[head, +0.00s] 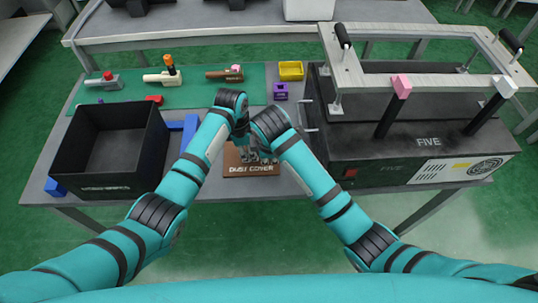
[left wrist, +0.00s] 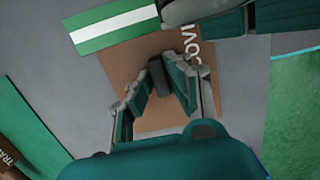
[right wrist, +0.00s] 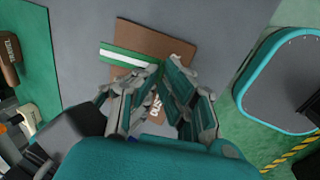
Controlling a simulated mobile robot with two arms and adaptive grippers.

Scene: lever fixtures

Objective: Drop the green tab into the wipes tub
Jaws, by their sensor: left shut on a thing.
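My left gripper (head: 244,150) is low over the brown board (head: 238,171) lettered DUST COVER. In the left wrist view its fingers (left wrist: 168,80) are shut on a dark upright piece (left wrist: 157,74) above the board. My right gripper (head: 266,150) is close beside it; in the right wrist view its fingers (right wrist: 162,78) stand apart with nothing seen between them.
A large black machine marked FIVE (head: 428,141) with a metal frame and levers fills the right. A green mat (head: 130,98) behind holds several small fixtures, with a yellow bin (head: 291,71) and a purple block (head: 281,91) near its right end. A blue piece (head: 190,130) lies beside the box.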

